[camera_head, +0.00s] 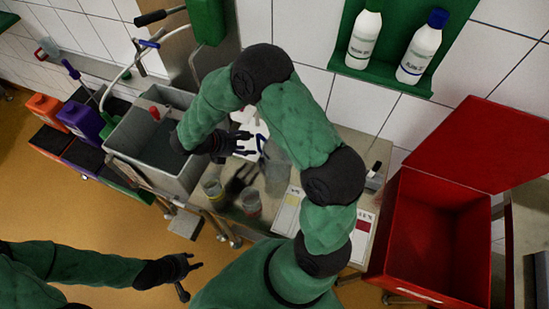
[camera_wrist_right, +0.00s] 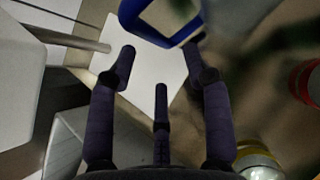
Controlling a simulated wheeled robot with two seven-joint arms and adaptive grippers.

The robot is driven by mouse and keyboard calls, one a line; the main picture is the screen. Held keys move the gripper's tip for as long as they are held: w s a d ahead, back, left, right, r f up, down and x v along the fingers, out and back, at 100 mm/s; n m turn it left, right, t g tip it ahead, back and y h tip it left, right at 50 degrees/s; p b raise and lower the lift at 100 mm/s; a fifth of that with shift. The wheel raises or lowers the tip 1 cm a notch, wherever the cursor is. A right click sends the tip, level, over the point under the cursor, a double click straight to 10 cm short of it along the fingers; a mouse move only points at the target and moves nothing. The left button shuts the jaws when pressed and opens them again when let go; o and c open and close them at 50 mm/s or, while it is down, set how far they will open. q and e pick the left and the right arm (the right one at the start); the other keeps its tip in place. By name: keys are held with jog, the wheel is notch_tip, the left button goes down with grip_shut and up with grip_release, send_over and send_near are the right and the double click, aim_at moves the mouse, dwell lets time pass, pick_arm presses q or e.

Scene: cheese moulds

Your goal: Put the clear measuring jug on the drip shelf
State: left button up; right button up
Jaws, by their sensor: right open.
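A greyish see-through vessel, seemingly the clear measuring jug (camera_head: 278,172), stands on the worktop, with a blue loop (camera_head: 263,147) like a handle on its left. In the right wrist view a blue loop (camera_wrist_right: 150,38) shows at the top, beyond and between the fingertips; the fingers are apart and not closed on it. My right gripper (camera_head: 246,144) is open, just left of the blue loop. My left gripper (camera_head: 194,274) is open and empty, low over the floor area. A green wall shelf (camera_head: 385,80) holds two bottles; I cannot tell whether it is the drip shelf.
A grey sink (camera_head: 135,165) lies left of my right gripper. A jar with yellow (camera_head: 213,190) and one with red (camera_head: 251,202) stand near the worktop's front. A large open red box (camera_head: 430,235) is at the right. My right arm arches over the worktop.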

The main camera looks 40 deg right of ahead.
aim_at(258, 140)
jog(key=d, duration=0.4)
jog(key=shift+s, duration=0.3)
jog(key=shift+d+f+b, duration=0.3)
jog(key=shift+f+b, duration=0.05)
jog(key=shift+f, duration=0.1)
grip_shut()
